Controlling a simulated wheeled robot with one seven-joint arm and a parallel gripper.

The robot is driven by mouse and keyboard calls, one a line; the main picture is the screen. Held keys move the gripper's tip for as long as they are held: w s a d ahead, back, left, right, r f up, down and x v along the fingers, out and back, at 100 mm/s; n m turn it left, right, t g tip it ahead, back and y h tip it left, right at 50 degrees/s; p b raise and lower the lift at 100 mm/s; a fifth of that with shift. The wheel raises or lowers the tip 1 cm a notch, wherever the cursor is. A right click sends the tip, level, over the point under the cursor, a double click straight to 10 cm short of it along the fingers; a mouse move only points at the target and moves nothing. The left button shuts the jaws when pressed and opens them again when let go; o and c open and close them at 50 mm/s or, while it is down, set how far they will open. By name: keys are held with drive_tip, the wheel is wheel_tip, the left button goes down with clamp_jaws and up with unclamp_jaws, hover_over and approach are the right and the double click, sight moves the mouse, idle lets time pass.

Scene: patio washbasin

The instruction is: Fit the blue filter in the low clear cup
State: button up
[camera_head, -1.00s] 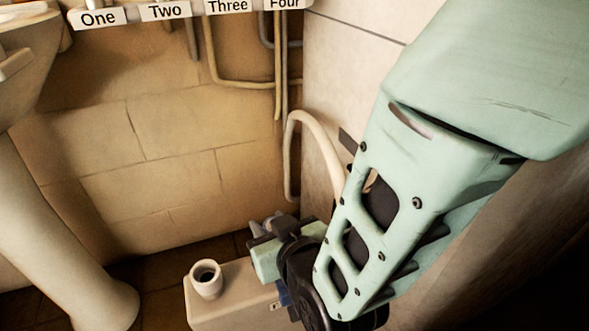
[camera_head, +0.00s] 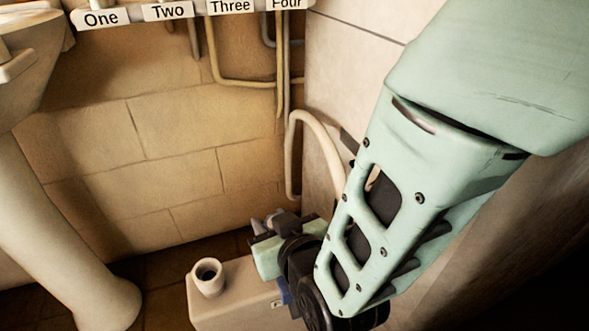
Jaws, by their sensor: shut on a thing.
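My gripper (camera_head: 268,228) is at the lower middle of the head view, beyond the dark wrist. It is shut on a small bluish-grey piece (camera_head: 279,221), which I take for the blue filter; its shape is mostly hidden by the fingers and wrist. A small pale cup (camera_head: 208,286) with a dark inside stands upright on a beige box, left of and below the gripper in the picture. The gripper is apart from this cup. I cannot tell whether this is the low clear cup; no plainly clear cup shows.
The beige box (camera_head: 230,312) runs under my wrist. A pale pedestal (camera_head: 70,240) stands at the left. A bent hose (camera_head: 318,135) and pipes (camera_head: 236,84) run along the back wall. Labels One to Four (camera_head: 168,12) hang at the top. Dark floor shows behind the box.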

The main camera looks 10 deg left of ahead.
drive_tip(key=shift+f+b, duration=0.65)
drive_tip(key=shift+f, duration=0.15)
drive_tip(key=shift+r, duration=0.15)
drive_tip(key=shift+r+p, duration=0.7)
drive_tip(key=shift+p, duration=0.05)
drive_tip(key=shift+f+b, duration=0.65)
drive_tip(key=shift+f, duration=0.2)
idle(0.9)
drive_tip(key=o, duration=0.8)
drive_tip(key=shift+c, duration=0.2)
